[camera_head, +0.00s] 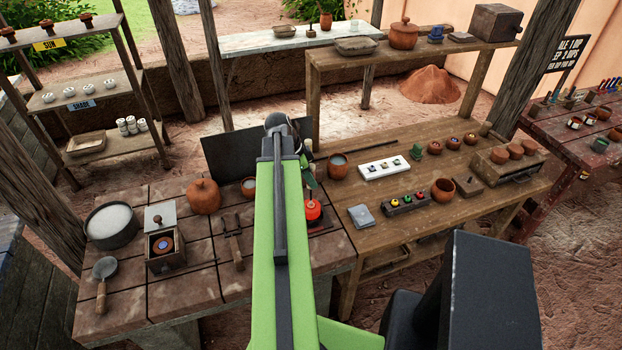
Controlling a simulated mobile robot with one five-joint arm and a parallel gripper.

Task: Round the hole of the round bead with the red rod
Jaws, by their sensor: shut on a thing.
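My green arm reaches up the middle of the picture, and my gripper (311,184) hangs at its far end, partly hidden by the arm. The rod's tip is too small to make out. A white block (384,168) with several small round pieces lies to the right on the wooden table. I cannot tell which piece is the round bead or see its hole. The gripper is apart from this block.
A clay cup (338,167) stands close by. A dark panel (228,155) stands behind the arm. A raised shelf (410,55) crosses behind.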

